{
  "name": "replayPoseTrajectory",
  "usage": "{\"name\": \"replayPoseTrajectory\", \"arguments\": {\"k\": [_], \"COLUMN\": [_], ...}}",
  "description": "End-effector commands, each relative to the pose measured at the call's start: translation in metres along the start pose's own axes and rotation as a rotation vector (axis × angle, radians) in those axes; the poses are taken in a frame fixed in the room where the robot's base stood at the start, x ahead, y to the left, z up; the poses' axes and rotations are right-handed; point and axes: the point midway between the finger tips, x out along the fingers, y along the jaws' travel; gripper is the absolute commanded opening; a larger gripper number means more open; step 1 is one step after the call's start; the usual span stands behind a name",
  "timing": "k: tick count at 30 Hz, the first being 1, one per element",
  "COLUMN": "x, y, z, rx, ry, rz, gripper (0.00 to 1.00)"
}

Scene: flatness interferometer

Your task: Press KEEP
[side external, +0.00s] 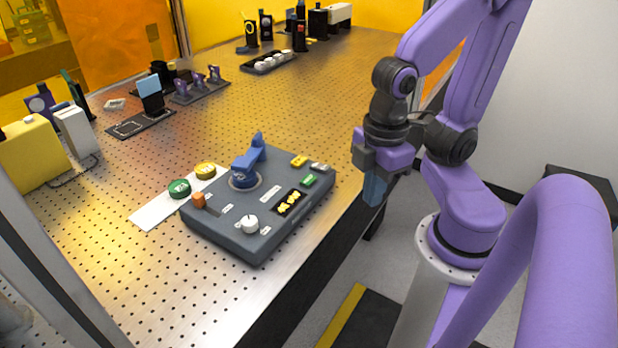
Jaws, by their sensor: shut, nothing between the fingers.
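A grey console (228,233) sits on the perforated table near its front edge. On its right side are a yellow button (299,161), a green button (309,180) and a pale grey button (319,167). Their labels are too small to read, so I cannot tell which is KEEP. The console also carries a blue lever (248,163), an orange block (198,200), a white knob (249,224) and a dark display (290,202) with yellow characters. My gripper (375,192) is shut and empty, to the right of the console, apart from it and past the table's front edge.
A white strip (150,213) left of the console bears a green disc (179,188) and a yellow disc (205,170). Optical mounts (198,83), a yellow box (32,155) and a tray of white pieces (267,63) stand farther back. Table between console and tray is clear.

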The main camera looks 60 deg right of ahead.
Motion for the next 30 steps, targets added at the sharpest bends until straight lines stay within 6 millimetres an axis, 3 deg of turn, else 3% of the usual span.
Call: {"name": "replayPoseTrajectory", "arguments": {"k": [11, 30], "x": [-0.001, -0.014], "y": [0.009, 0.065], "z": [-0.002, -0.018], "rx": [0.125, 0.862], "ry": [-0.031, -0.135], "rz": [-0.038, -0.362], "gripper": [0.00, 0.00]}}
